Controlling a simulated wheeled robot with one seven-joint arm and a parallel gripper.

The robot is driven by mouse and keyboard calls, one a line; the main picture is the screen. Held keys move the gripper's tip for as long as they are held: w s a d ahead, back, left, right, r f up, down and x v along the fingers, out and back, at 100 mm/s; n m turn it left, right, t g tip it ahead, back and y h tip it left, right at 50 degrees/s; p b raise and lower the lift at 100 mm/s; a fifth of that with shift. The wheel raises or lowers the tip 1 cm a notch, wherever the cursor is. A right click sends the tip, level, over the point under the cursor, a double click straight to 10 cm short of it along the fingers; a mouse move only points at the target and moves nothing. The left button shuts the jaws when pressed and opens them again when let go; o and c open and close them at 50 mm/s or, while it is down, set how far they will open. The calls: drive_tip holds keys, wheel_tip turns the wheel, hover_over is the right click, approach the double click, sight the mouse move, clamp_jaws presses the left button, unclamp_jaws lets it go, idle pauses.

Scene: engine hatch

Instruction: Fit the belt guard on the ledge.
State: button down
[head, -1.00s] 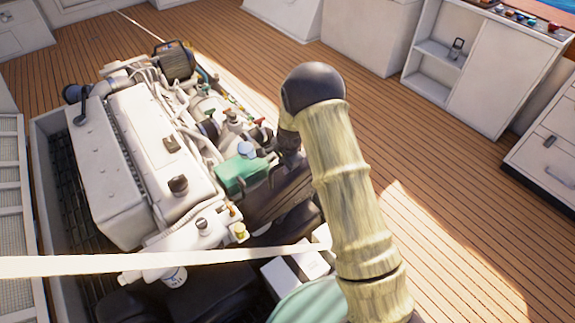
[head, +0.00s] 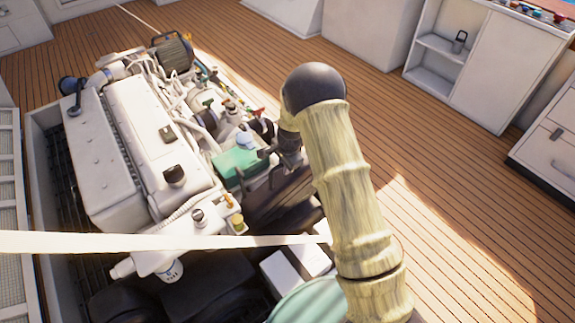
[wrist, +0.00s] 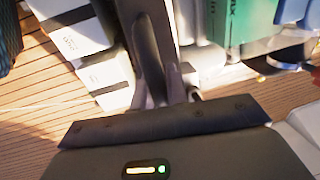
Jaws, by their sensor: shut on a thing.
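My gripper (wrist: 164,88) is shut on a dark grey bar-like piece (wrist: 147,22), which I take to be the belt guard. In the wrist view it stretches away from the fingers to the top edge, so its far end is out of frame. In the head view my gripper (head: 288,153) hangs beside the engine's near right side, partly hidden by my arm. A dark shape (head: 283,203) lies below it; I cannot tell how much of that is the guard. I cannot make out the ledge clearly, nor whether the guard touches it.
The white engine (head: 140,150) fills the left of the hatch, with a green box (head: 236,166) close to my gripper. White boxes (head: 283,277) stand below. A pale strap-like band (head: 130,242) crosses in front. The wooden deck (head: 450,200) at right is clear.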

sight(285, 178)
drive_tip(key=shift+f+b, duration=2.65)
drive_tip(key=shift+f, duration=0.4)
drive_tip(key=shift+w+a+f+p, duration=0.1)
drive_tip(key=shift+w+a+p, duration=0.25)
drive_tip(key=shift+w, duration=0.2)
drive_tip(key=shift+s+d, duration=0.25)
drive_tip(key=shift+s, duration=0.3)
drive_tip(key=shift+s+f+p, duration=0.1)
drive_tip(key=shift+f+p, duration=0.2)
drive_tip(key=shift+p, duration=0.05)
drive_tip(key=c, duration=1.3)
unclamp_jaws()
drive_tip(key=shift+s+d+f, duration=0.1)
